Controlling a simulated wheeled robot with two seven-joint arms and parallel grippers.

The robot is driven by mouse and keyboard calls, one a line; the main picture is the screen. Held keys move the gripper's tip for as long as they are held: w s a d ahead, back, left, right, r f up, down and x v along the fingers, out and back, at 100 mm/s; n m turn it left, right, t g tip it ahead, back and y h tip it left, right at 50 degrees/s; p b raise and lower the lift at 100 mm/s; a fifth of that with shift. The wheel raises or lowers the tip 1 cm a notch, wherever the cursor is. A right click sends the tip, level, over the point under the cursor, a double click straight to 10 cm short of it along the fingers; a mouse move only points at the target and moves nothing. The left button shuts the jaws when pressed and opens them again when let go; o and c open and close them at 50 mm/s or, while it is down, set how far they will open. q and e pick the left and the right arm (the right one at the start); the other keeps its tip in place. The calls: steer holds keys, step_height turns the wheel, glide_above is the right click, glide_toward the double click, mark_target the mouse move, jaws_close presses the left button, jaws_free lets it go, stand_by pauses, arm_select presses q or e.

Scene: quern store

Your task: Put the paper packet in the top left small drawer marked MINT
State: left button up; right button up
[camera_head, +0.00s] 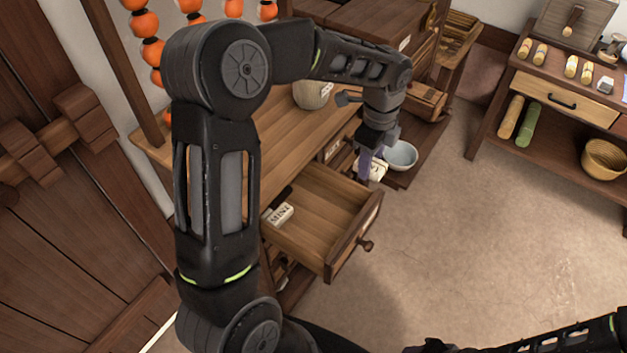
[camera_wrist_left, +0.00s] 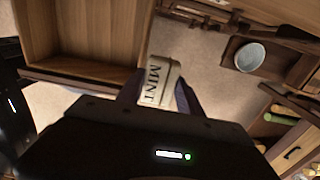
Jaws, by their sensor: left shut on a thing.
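The paper packet (camera_wrist_left: 159,82) is cream with dark lettering that reads MINT. My left gripper (camera_wrist_left: 160,92) is shut on it, and the packet also shows in the head view (camera_head: 371,169). An open, pulled-out wooden drawer (camera_head: 345,205) lies just to the near left of the packet. The packet is outside the drawer, past its side wall. A small white piece with lettering like MINT (camera_head: 280,213) shows at the drawer's left end, partly beside my arm. My right gripper (camera_head: 432,347) is cut off at the bottom edge.
A grey bowl (camera_head: 401,155) stands on low wood behind the packet. A pot (camera_head: 311,94) stands on the wooden counter (camera_head: 270,120). A shelf unit (camera_head: 550,95) with rolls and a basket (camera_head: 604,158) is at right. The floor between is clear.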

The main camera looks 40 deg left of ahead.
arm_select(q)
steer(key=s+a+p, duration=0.1)
steer(key=s+a, duration=0.6)
steer(key=s, duration=0.1)
steer(key=shift+a, duration=0.2)
steer(key=f, duration=0.2)
steer(key=s+a+f+p, duration=0.1)
steer(key=shift+f, duration=0.3)
steer(key=shift+f+b, duration=0.4)
steer(key=shift+f, duration=0.2)
